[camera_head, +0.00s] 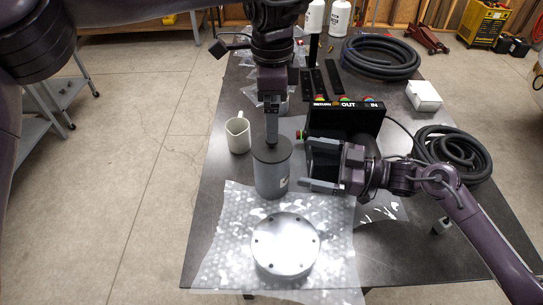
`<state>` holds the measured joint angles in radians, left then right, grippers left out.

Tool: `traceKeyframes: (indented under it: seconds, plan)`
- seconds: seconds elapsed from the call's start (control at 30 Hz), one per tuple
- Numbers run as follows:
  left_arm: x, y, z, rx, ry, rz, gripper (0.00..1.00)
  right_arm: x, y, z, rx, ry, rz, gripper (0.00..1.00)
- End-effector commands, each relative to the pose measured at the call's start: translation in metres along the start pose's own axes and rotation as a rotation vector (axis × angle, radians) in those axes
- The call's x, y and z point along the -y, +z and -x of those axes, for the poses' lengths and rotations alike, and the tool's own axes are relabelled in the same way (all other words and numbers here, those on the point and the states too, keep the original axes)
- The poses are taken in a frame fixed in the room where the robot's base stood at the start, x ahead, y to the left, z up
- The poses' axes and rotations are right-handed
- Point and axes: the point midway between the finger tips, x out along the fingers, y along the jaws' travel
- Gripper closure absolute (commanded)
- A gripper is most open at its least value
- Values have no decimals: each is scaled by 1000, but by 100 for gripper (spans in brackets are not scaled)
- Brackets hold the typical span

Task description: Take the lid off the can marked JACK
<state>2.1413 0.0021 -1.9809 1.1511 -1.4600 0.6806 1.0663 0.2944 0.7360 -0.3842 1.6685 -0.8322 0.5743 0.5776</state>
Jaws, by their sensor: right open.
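A grey can (272,180) stands upright on the dark table, with a darker round lid (264,153) on top. A small pale label shows low on its right side, too small to read, so I cannot confirm the JACK marking. My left gripper (271,139) points straight down with its tip at the middle of the lid. It is seen edge-on, so its jaw gap and any grip are hidden. My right gripper (304,160) is open and comes in from the right, its fingers pointing at the can's upper side. I cannot tell whether they touch it.
A silver disc (285,245) lies on bubble wrap (215,262) in front of the can. A white mug (238,133) stands behind left. A black box with RETURN, OUT and IN labels (345,117) is behind the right gripper. Coiled black hoses (455,152) lie to the right.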

Motion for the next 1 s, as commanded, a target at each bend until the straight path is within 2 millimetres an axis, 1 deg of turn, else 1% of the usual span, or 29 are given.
traceKeyframes:
  seconds: [0.17, 0.4, 0.53, 0.7, 0.93, 1.0]
  plan:
    - [0, 0, 0, 1, 0, 0, 0, 0, -1, -19, -4, -2, 0, 0]
    - [0, 0, 0, 0, 0, 0, 0, 0, 0, -56, -2, -1, 0, 0]
    - [0, 0, 0, 0, 1, 0, 0, 0, 0, -69, -2, 0, 1, 0]
    - [0, 0, 0, 0, 0, 0, 0, 0, 0, -77, 0, 1, 1, 0]
    - [0, 0, 0, 0, 0, 0, 0, 0, 0, -77, 0, 1, 1, 0]
    - [0, 0, 0, 0, 0, 0, 0, 0, 0, -77, 0, 1, 1, 9]
